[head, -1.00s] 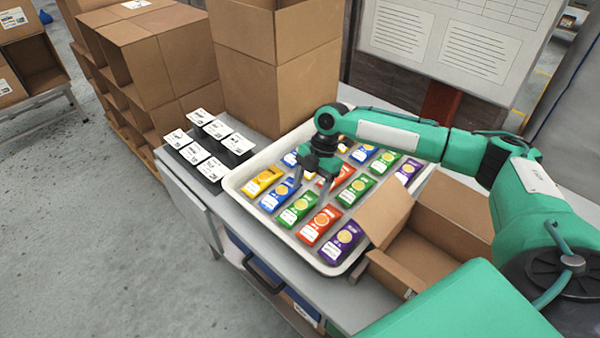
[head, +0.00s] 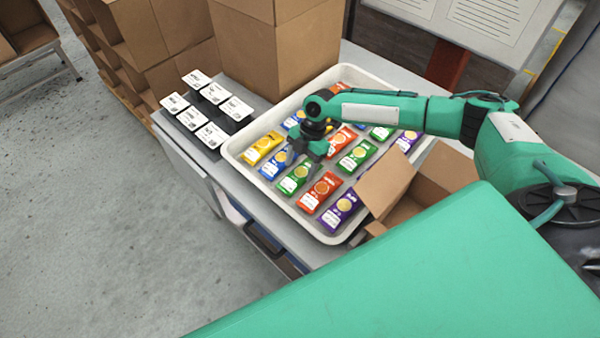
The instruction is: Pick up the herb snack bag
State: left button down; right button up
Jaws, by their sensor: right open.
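Green snack bags, the likely herb ones, lie in the white tray (head: 234,172); their print is too small to read. One green bag (head: 294,180) is in the front row between a blue bag (head: 272,166) and an orange-red bag (head: 319,193). Another green bag (head: 356,155) lies in the row behind, and a third (head: 382,132) is farther back. My right gripper (head: 302,160) points down, open, just above the front row near the blue and green bags. Its fingers partly hide the bags there, and I cannot tell whether they touch any. My left gripper is out of view.
An open cardboard box (head: 396,186) stands against the tray's right side. A large carton (head: 277,55) stands behind the tray. White label cards on a dark stand (head: 211,140) are at the left. A yellow bag (head: 263,147) and a purple bag (head: 341,209) end the front row.

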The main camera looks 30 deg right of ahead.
aim_at(296, 176)
jog(key=p+x, duration=0.1)
jog(key=x, duration=0.2)
jog(key=shift+a+p, duration=0.3)
jog(key=shift+p, duration=0.1)
jog(key=shift+s+a+f, duration=0.1)
jog(key=shift+a+f, duration=0.05)
jog(key=shift+f, duration=0.35)
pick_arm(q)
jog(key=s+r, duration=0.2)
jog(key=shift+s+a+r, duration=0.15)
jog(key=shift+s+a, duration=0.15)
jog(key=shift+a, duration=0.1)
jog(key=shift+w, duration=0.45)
pick_arm(e)
jog(key=c, duration=0.8)
jog(key=shift+o, duration=0.2)
